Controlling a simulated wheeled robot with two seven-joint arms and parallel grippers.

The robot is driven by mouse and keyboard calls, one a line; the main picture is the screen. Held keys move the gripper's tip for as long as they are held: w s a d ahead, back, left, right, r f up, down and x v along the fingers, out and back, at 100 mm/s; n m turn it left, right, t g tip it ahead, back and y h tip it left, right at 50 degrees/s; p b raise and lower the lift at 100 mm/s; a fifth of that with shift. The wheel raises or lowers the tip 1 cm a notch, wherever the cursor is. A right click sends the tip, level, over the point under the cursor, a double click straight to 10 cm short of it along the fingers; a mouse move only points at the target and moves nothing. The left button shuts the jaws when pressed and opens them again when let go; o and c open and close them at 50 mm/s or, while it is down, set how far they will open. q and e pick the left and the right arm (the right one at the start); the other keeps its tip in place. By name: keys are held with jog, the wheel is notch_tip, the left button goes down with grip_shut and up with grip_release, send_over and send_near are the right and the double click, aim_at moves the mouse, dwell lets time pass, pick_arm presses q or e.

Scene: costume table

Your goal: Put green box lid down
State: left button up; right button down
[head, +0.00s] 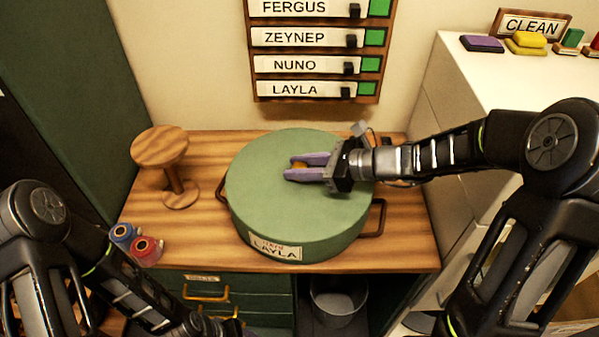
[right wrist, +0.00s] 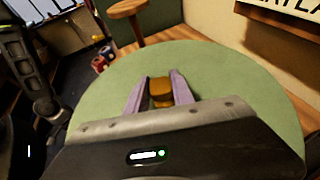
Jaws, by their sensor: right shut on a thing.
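A round green box (head: 295,225) labelled LAYLA, with a brown handle at each side, is on the wooden table. Its green lid (head: 260,190) covers the top, and the lid's surface also fills much of the right wrist view (right wrist: 225,75). My right gripper (head: 290,168) is over the lid with its purple fingers shut on the lid's brown knob (right wrist: 160,92). I cannot tell whether the lid rests fully on the box. My left arm is at lower left; its gripper (head: 215,328) is low by the table front, mostly cut off, and its jaws are unclear.
A wooden stand (head: 160,148) is on the table's left side. Blue (head: 123,234) and red (head: 147,249) spools sit at its front left. A name board (head: 318,65) hangs behind. A metal bin (head: 338,300) is below the table. A white cabinet (head: 450,75) stands at right.

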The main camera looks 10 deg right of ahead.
notch_tip(320, 180, up, 10)
jog(key=shift+f, duration=0.1)
jog(key=shift+s, duration=0.1)
dwell(0.8)
